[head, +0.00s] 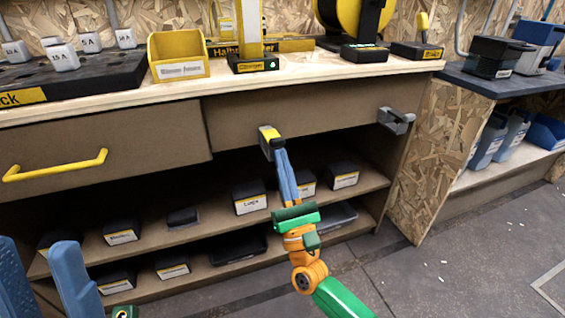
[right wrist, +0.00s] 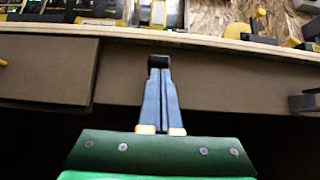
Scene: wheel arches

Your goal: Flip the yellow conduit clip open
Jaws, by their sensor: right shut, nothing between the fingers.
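The yellow conduit clip (head: 266,133) is a small block with a yellow top and grey body. It sits on the brown front panel under the worktop, at the middle of the head view. My right gripper (head: 280,152) is shut and empty, its blue fingertips right at the clip's lower side; whether they touch it I cannot tell. In the right wrist view the clip (right wrist: 158,61) shows dark just beyond the closed fingertips (right wrist: 159,72), and its yellow part is not clear. My left gripper (head: 42,246) shows at the lower left, its blue fingers apart, away from the clip.
A grey clip (head: 396,120) sits farther right on the same panel. A drawer with a yellow handle (head: 56,166) is to the left. Open shelves with several black boxes (head: 249,196) lie below. A yellow bin (head: 179,57) stands on the worktop above.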

